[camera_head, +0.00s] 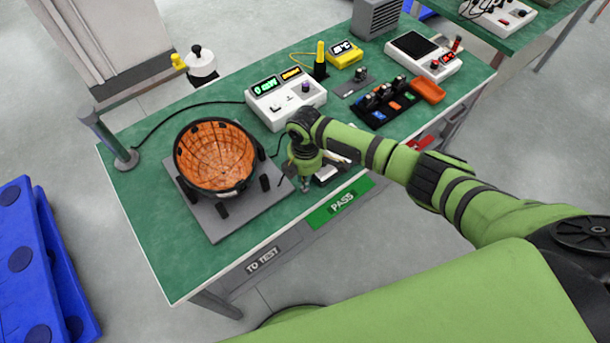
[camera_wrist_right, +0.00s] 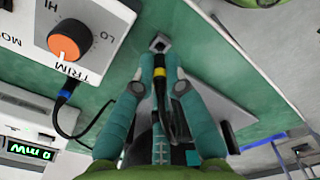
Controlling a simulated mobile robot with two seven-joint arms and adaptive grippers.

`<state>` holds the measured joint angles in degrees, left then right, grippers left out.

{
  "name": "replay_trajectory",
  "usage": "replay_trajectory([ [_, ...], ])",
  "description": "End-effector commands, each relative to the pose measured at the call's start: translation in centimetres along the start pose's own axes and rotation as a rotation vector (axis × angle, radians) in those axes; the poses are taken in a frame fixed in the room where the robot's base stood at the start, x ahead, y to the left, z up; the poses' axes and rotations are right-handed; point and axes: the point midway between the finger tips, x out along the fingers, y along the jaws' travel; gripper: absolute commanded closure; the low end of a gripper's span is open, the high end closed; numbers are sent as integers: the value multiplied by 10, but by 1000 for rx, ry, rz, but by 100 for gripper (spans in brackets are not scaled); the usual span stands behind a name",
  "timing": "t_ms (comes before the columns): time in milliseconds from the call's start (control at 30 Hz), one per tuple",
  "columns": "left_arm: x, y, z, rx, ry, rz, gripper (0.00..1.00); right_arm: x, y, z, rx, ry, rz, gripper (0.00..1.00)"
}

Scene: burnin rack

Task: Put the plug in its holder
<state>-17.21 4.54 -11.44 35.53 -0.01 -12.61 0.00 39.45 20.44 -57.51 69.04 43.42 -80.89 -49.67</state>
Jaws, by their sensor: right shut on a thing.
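My right gripper (camera_head: 304,184) is low over the front part of the green bench, right of the round orange-lined fixture. In the right wrist view its teal fingers (camera_wrist_right: 160,68) are shut on a slim dark piece with a yellow band (camera_wrist_right: 180,86), which looks like the plug. A small square metal piece (camera_wrist_right: 160,43) shows just beyond the fingertips; I cannot tell whether it is the plug's end or a separate part. The fingers hide much of the held piece. I cannot clearly make out the holder. My left gripper is not in view.
The fixture (camera_head: 178,160) stands left of the gripper on a grey plate (camera_head: 222,228). A white meter (camera_head: 286,103) is behind. A box with an orange knob (camera_wrist_right: 70,40) and a blue-ended cable is close by. A black tray (camera_head: 382,108) and orange bin (camera_head: 428,91) stand farther right.

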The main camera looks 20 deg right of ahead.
Motion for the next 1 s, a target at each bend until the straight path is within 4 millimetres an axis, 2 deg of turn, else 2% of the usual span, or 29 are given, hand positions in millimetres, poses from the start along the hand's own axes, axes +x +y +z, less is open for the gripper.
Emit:
replay_trajectory([
  [1000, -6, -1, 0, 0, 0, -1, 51, 0, 0, 0, -5, 1, -1, 100],
])
